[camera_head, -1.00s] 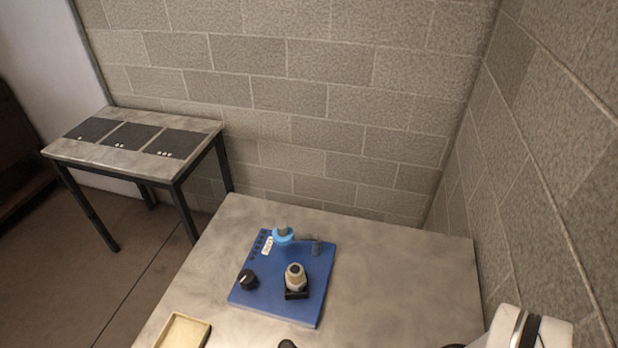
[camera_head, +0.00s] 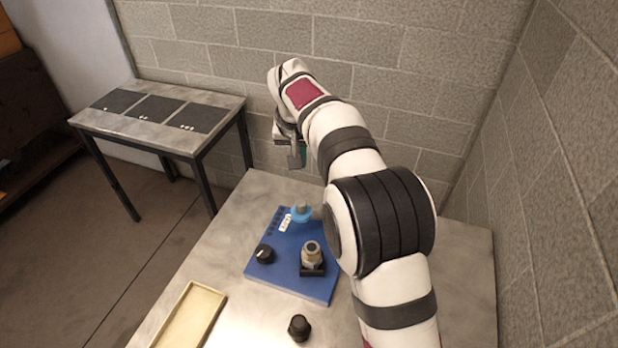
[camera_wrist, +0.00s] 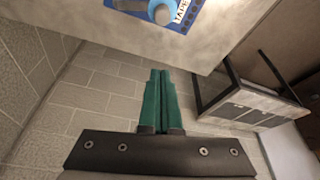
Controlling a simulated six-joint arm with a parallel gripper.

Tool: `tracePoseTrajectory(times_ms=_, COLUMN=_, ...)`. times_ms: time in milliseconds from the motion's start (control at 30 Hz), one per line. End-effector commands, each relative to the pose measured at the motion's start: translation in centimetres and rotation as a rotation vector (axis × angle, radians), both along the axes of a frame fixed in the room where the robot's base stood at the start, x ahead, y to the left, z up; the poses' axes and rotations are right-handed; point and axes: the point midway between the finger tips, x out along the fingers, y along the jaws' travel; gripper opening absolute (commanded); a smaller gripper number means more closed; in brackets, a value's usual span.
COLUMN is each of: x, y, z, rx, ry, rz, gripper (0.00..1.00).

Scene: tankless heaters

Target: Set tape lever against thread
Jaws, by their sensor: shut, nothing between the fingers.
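The blue board (camera_head: 292,283) lies on the table and carries a light-blue round piece (camera_head: 301,214) with a grey top, beside a white label (camera_head: 285,222). In the wrist view the label (camera_wrist: 183,11) reads "TAPE", next to the same blue piece (camera_wrist: 153,8). A grey lever-like part by it is mostly hidden behind my arm in the head view. A pale upright fitting (camera_head: 312,252), perhaps the thread, stands in a black holder on the board. My gripper (camera_head: 296,158) is high beyond the board, apart from it. Its green fingers (camera_wrist: 159,75) are shut and empty.
A black knob (camera_head: 264,254) sits on the board's left side. A loose black part (camera_head: 299,327) and a shallow tan tray (camera_head: 172,338) are at the table's front. A side table (camera_head: 220,100) with dark panels stands at left. Block walls (camera_head: 430,60) bound the back and right.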

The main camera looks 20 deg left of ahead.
Motion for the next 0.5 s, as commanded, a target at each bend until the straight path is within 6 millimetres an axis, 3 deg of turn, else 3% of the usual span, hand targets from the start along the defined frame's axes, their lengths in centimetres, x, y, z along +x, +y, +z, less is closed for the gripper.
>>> tracePoseTrajectory(times_ms=267, x=0.1, y=-0.1, z=-0.4, rx=0.000, ry=0.002, rz=-0.003, gripper=0.00)
tracePoseTrajectory(times_ms=500, x=1.5, y=0.2, z=-4.5, rx=-0.002, ry=0.004, rz=-0.003, gripper=0.00)
